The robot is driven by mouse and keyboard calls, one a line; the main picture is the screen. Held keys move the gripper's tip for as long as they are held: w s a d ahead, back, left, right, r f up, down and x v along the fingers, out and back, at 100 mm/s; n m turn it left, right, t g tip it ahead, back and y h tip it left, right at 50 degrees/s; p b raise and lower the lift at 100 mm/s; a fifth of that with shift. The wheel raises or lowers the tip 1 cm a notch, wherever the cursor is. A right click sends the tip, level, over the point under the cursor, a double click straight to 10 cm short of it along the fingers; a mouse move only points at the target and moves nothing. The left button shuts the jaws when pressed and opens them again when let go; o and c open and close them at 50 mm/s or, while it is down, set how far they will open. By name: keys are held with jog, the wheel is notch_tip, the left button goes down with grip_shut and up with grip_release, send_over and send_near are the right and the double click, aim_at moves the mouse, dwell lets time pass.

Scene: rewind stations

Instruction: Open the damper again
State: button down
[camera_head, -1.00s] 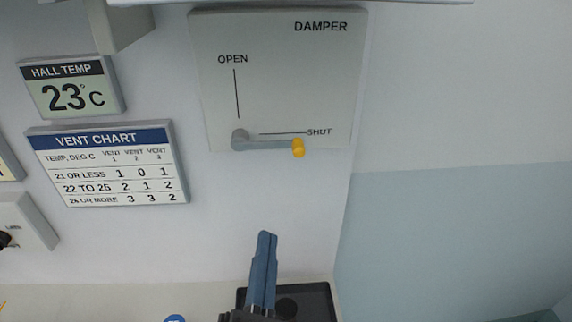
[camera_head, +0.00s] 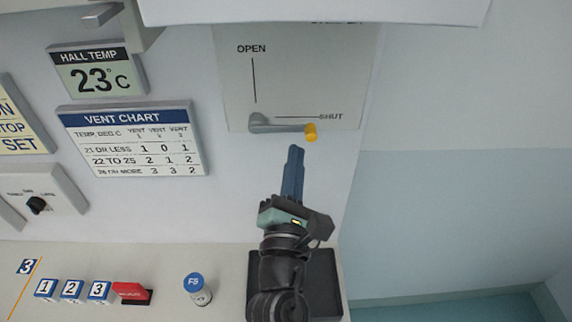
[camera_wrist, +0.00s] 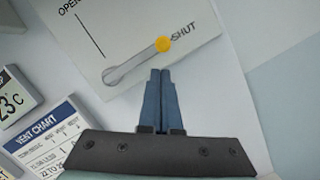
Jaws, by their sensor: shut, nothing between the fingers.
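The damper panel (camera_head: 350,75) is a grey plate on the wall with OPEN at the top and SHUT at the right. Its grey lever (camera_head: 283,128) lies along the SHUT line, with a yellow knob (camera_head: 311,132) at its right end. The lever (camera_wrist: 130,68) and yellow knob (camera_wrist: 163,44) also show in the wrist view. My gripper (camera_head: 294,150) is just below the lever, its blue fingers shut and empty, pointing up. In the wrist view the fingertips (camera_wrist: 160,72) are below the knob, with a visible gap between them.
A hall temperature display (camera_head: 95,78) reads 23 C, above a vent chart (camera_head: 133,140). A rotary switch (camera_head: 38,205) is at left. The counter below holds numbered blocks (camera_head: 72,290), a red block (camera_head: 133,293), a blue-capped bottle (camera_head: 198,288) and a black tray (camera_head: 325,285).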

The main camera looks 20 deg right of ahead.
jog(key=shift+s+d+r+p, duration=0.1)
jog(key=shift+d+r+p, duration=0.35)
jog(key=shift+r, duration=0.1)
jog(key=shift+s+r+n, duration=0.1)
jog(key=shift+r+n, duration=0.2)
jog(key=shift+n, duration=0.2)
